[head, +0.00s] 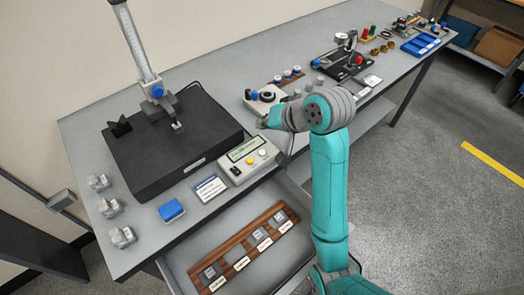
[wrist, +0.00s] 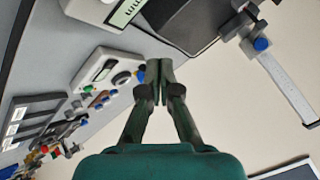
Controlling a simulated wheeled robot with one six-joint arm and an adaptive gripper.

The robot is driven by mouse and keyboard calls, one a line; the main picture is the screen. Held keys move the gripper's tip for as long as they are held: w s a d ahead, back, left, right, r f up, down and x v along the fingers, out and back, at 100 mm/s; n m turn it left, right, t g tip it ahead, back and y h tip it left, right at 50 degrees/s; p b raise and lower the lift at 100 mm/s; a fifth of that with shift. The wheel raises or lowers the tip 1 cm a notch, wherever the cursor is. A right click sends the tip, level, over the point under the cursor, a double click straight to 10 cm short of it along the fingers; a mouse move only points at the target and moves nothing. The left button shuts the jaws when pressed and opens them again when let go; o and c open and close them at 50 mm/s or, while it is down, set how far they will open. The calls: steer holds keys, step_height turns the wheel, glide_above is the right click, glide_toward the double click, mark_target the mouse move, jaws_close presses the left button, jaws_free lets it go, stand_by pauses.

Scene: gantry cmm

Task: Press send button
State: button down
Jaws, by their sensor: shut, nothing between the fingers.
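A light grey control box with a green display (head: 247,158) sits on the bench at the front right corner of the black granite plate. My gripper (wrist: 159,72) is shut and empty. In the head view my gripper (head: 264,123) is above the bench, to the upper right of the box and apart from it.
A black granite plate (head: 150,165) bears a height gauge (head: 150,75). A white box with a black knob (head: 268,97) is behind my gripper. A blue block (head: 171,210) and several grey blocks stand at the left. An open drawer (head: 200,255) holds a wooden rack (head: 262,228).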

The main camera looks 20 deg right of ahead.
mark_target(264, 153)
steer(key=shift+f, duration=4.3)
steer(key=shift+f, duration=0.1)
steer(key=shift+f, duration=0.25)
steer(key=shift+f, duration=0.5)
steer(key=shift+r, duration=0.9)
steer(key=shift+r, duration=0.1)
steer(key=shift+r, duration=2.4)
